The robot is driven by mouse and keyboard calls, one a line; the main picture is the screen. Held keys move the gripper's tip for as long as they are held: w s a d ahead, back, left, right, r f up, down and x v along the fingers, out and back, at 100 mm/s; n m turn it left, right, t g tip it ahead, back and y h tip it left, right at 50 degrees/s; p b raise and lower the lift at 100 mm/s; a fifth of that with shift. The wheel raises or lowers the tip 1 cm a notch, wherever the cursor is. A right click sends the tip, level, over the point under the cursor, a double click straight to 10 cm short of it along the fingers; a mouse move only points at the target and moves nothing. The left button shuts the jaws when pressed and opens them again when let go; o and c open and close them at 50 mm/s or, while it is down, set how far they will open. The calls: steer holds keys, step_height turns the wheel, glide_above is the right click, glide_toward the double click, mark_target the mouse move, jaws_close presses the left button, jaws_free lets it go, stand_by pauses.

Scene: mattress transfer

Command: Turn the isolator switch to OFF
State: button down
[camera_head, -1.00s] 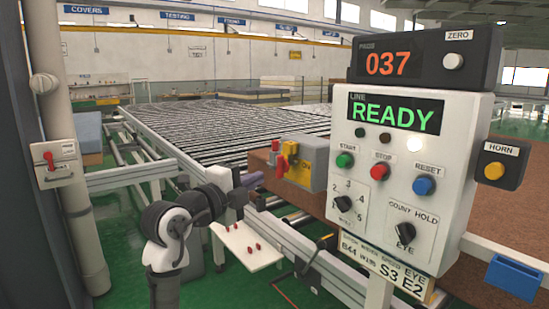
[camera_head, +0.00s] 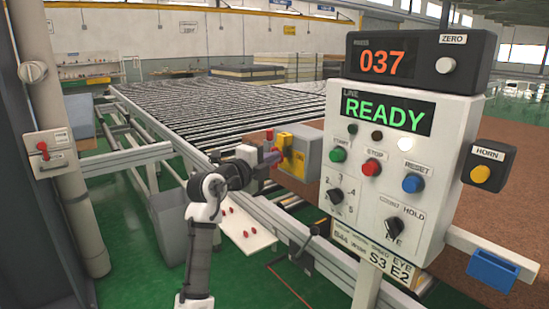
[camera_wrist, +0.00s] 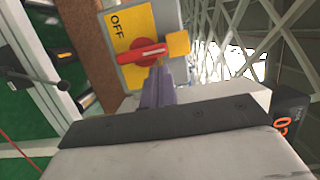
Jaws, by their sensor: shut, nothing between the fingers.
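The isolator switch is a grey box (camera_head: 312,150) with a yellow plate (camera_head: 297,163) beside the roller conveyor. In the wrist view its yellow plate (camera_wrist: 123,38) carries the word OFF, turned sideways. The red handle (camera_wrist: 140,54) lies across the picture, beside that word rather than pointing at it. My gripper (camera_head: 272,158) is at the front of the switch. In the wrist view its purple fingers (camera_wrist: 158,88) are shut and empty, with the tips at the right end of the red handle. I cannot tell whether they touch it.
The READY control panel (camera_head: 395,170) stands close on the right, with the HORN box (camera_head: 487,165) beside it. A white shelf with small red items (camera_head: 247,232) lies below my arm. A pole with a red-levered box (camera_head: 48,152) stands at the left.

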steer(key=shift+w+a, duration=0.1)
steer(key=shift+w, duration=0.05)
steer(key=shift+w+a+r+n, duration=0.1)
steer(key=shift+r+n, duration=0.05)
steer(key=shift+n, duration=0.5)
steer(key=shift+w+r+n, duration=0.1)
steer(key=shift+r+n, duration=0.05)
steer(key=shift+n, duration=0.5)
steer(key=n+g+p, duration=0.1)
steer(key=n, duration=0.2)
steer(key=w+a+n+g+p, duration=0.1)
steer(key=n, duration=0.2)
steer(key=w+a+n+g+p, duration=0.1)
steer(key=n+p, duration=0.1)
steer(key=n, duration=0.1)
steer(key=shift+w+r+g, duration=0.25)
steer(key=shift+r+g, duration=0.05)
steer(key=shift+r, duration=0.05)
stand_by(1.2)
steer(key=shift+w+a+f+b, duration=0.25)
steer(key=shift+w+b, duration=0.15)
steer(key=shift+b, duration=0.2)
stand_by(0.7)
steer(key=shift+r, duration=0.1)
stand_by(0.4)
